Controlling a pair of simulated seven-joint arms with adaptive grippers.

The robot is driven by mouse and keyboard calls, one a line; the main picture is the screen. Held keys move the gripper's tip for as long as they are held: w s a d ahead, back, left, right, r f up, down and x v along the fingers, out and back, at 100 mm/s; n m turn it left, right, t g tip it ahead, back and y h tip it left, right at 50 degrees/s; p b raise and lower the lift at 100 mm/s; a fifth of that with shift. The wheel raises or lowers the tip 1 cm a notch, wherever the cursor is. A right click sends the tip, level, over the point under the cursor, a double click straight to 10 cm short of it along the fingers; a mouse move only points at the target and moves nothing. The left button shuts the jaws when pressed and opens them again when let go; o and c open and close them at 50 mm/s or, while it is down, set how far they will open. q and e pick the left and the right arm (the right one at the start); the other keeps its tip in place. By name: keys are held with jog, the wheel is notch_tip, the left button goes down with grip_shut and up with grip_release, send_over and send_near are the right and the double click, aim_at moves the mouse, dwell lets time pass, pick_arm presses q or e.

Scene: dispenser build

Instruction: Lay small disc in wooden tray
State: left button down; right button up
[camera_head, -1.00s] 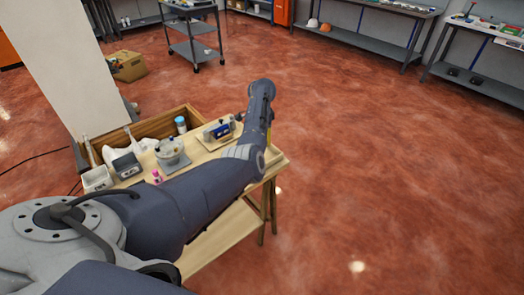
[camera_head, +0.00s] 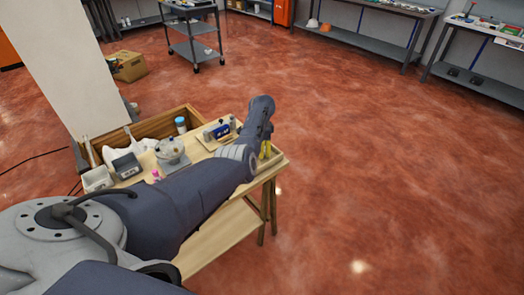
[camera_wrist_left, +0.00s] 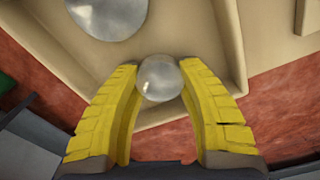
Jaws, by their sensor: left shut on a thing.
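My left gripper (camera_head: 265,151) is low over the right end of the wooden table. In the left wrist view its yellow fingers (camera_wrist_left: 161,88) are shut on the small disc (camera_wrist_left: 160,77), which looks pale, shiny and glassy, at the fingertips. The disc shows over the inside of the wooden tray (camera_wrist_left: 236,55), close to its near wall. I cannot tell whether it touches the tray floor. A larger shiny round piece (camera_wrist_left: 108,14) lies in the tray, cut off by the top edge. My right gripper is not in view.
A wooden crate (camera_head: 190,111) with a blue-capped bottle (camera_head: 181,125) is behind. Red floor lies open to the right.

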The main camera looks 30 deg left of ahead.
pick_arm(q)
jog(key=c, duration=0.8)
grip_release()
jog(key=shift+f, duration=0.1)
jog(key=shift+c, duration=0.2)
notch_tip(320, 180, up, 12)
